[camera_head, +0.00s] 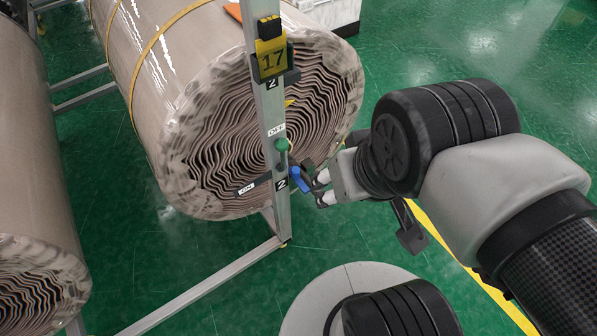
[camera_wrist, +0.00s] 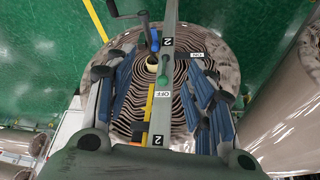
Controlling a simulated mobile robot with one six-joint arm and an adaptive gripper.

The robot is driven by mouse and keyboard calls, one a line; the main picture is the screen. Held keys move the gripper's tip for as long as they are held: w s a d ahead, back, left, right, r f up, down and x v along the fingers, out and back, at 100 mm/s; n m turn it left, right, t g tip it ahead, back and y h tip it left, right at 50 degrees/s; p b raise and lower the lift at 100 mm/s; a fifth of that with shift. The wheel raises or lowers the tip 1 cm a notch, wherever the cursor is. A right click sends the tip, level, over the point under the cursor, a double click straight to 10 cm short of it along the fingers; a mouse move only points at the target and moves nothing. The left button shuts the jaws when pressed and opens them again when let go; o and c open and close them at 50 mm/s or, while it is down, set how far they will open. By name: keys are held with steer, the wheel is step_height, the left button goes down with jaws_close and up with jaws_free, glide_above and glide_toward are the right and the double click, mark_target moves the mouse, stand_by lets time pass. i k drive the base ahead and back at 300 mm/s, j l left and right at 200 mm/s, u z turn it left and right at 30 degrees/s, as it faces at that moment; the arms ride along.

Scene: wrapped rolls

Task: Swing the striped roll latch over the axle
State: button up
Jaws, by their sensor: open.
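The wrapped roll (camera_head: 215,150) shows its wavy layered end behind a metal post (camera_head: 274,120); it also shows in the wrist view (camera_wrist: 215,45). The post carries a green knob (camera_head: 282,145) by the OFF label and a blue handle (camera_head: 298,178) just below. In the wrist view, the green knob (camera_wrist: 163,80) and blue handle (camera_wrist: 153,42) sit near a pale round core. I cannot clearly tell which part is the striped latch. My gripper (camera_head: 319,189) is open and empty, just right of the blue handle. Contact is unclear.
A dark crank-like part (camera_head: 409,228) shows below my wrist.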

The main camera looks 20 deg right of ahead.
mark_target(294, 173)
steer(key=j+z, duration=0.1)
steer(key=j, duration=0.3)
steer(key=k+j+z, duration=0.15)
steer(key=j, duration=0.2)
steer(key=k+j+z, duration=0.1)
steer(key=j, duration=0.25)
steer(key=k+j+z, duration=0.15)
steer(key=j, duration=0.2)
steer(key=k+j+z, duration=0.1)
steer(key=j, duration=0.25)
